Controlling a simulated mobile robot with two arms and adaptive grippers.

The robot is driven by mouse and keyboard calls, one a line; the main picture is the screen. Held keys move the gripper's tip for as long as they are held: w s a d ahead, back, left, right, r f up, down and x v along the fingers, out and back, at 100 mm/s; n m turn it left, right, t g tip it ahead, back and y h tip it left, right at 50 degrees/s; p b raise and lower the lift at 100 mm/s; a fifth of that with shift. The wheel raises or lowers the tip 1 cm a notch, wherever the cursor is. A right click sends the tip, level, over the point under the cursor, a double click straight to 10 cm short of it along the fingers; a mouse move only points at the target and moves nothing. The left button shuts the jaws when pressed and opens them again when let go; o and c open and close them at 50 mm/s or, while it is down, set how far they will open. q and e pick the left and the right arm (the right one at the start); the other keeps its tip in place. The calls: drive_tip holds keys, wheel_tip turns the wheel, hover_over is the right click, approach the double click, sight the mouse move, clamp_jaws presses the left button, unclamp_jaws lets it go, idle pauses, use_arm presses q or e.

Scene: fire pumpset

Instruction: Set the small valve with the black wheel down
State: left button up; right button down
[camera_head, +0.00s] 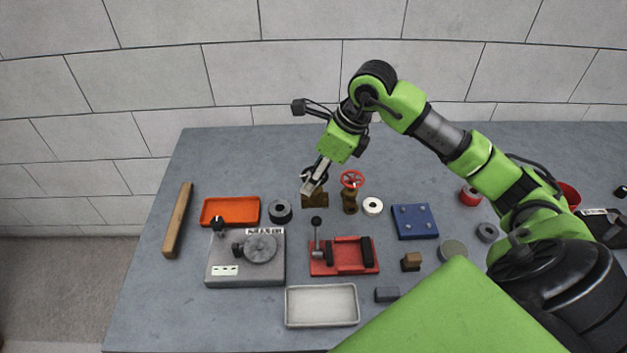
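The small valve with the black wheel (314,200) has a dark brass body and is near the middle of the table, left of a brass valve with a red wheel (351,187). My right gripper (313,183) reaches down to it from above, its fingers at the black wheel, and appears shut on it. The fingers partly hide the wheel. I cannot tell whether the valve's base touches the table. My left gripper is not in view.
An orange tray (230,211), a black ring (280,211) and a white ring (372,206) lie nearby. A red fixture with a lever (344,257) stands in front. A blue plate (414,222) lies right. The table (240,160) is clear behind the valves.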

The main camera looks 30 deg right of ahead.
wheel_tip(320, 180, down, 6)
drive_tip(key=w+d+p, duration=0.1)
drive_tip(key=w, duration=0.1)
drive_tip(key=c, duration=1.2)
unclamp_jaws()
drive_tip(key=shift+w, duration=0.1)
drive_tip(key=shift+c, duration=0.2)
drive_tip(key=shift+p, duration=0.3)
drive_tip(key=b+v, duration=0.1)
drive_tip(key=v, duration=1.1)
drive_tip(key=shift+b, duration=0.4)
